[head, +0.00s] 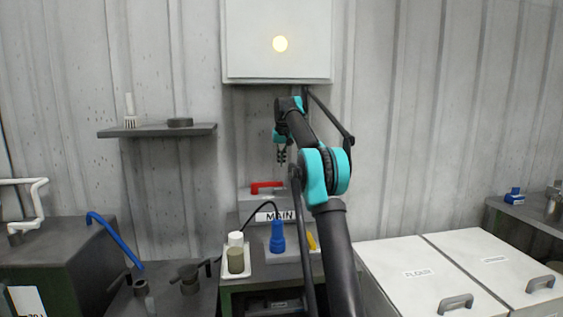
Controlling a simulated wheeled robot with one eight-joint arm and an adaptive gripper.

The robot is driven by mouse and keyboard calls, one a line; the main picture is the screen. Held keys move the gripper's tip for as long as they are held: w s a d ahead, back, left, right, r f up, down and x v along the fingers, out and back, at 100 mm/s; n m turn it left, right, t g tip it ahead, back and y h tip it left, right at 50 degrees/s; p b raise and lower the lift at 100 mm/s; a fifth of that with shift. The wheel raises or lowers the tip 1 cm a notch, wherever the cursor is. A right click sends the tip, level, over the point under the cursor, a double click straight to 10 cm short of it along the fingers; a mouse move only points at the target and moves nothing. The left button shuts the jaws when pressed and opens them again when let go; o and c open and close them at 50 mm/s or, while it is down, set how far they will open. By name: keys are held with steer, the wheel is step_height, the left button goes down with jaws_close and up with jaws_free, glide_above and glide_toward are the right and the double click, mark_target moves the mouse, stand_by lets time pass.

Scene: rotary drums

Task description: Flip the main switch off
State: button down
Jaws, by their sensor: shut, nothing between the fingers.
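The main switch is a grey box (252,203) with a "MAIN" label (275,216) on its front, standing at the back of the bench against the wall. A red handle (267,187) lies across its top. My gripper (281,160) points down, shut and empty, just above and slightly right of the red handle, apart from it as seen here.
A blue bottle-like object (277,238), a tray with jars (236,262) and a black cable stand in front of the switch. A shelf (160,131) is left; white-lidded bins (425,272) are right.

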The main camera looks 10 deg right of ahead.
steer(key=x, duration=0.7)
steer(key=shift+s+r, duration=0.15)
steer(key=shift+s, duration=1.9)
